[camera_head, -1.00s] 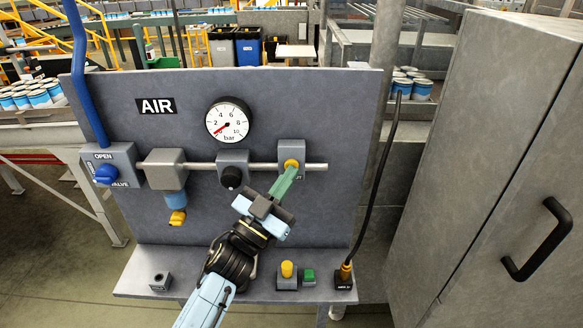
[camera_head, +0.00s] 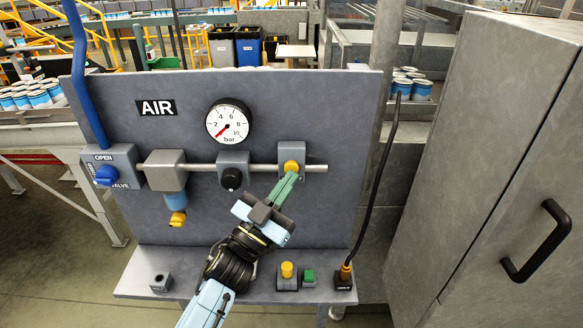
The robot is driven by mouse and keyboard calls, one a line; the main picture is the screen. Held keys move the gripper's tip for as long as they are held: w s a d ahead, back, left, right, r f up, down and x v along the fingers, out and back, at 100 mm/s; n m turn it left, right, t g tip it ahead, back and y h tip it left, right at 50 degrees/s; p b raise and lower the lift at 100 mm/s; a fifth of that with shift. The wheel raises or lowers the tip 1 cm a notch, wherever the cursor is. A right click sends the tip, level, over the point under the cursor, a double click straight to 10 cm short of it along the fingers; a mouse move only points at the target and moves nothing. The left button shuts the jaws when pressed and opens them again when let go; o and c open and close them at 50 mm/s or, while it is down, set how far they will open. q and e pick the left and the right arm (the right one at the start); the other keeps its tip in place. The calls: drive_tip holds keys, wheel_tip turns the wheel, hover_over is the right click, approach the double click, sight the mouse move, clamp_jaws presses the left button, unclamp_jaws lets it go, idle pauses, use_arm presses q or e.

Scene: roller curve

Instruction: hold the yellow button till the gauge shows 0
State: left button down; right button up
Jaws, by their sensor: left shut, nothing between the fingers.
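A yellow button (camera_head: 291,165) sits on a grey block at the right end of the pipe on the AIR panel (camera_head: 330,120). My left gripper (camera_head: 291,176) is shut and empty. Its green fingertips are just below the button and overlap its block in the picture; I cannot tell whether they touch it. The round white gauge (camera_head: 228,122), marked in bar, is above the pipe. Its red needle points down and left, below the 2, near the low end of the scale. My right gripper is not in view.
A blue valve handle (camera_head: 106,175), a yellow-tipped filter (camera_head: 178,218) and a black knob (camera_head: 231,178) are along the pipe. The shelf (camera_head: 215,288) carries another yellow knob (camera_head: 287,269), a green button (camera_head: 309,276) and a cable plug (camera_head: 345,274). A grey cabinet (camera_head: 490,130) stands at right.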

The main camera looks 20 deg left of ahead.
use_arm(q)
drive_tip(key=shift+s+d, duration=0.1)
drive_tip(key=shift+s, duration=0.25)
drive_tip(key=s, duration=0.2)
drive_tip(key=s+d+p, duration=0.1)
drive_tip(key=s, duration=0.1)
drive_tip(key=shift+s+d, duration=0.2)
drive_tip(key=shift+s, duration=0.2)
idle(0.4)
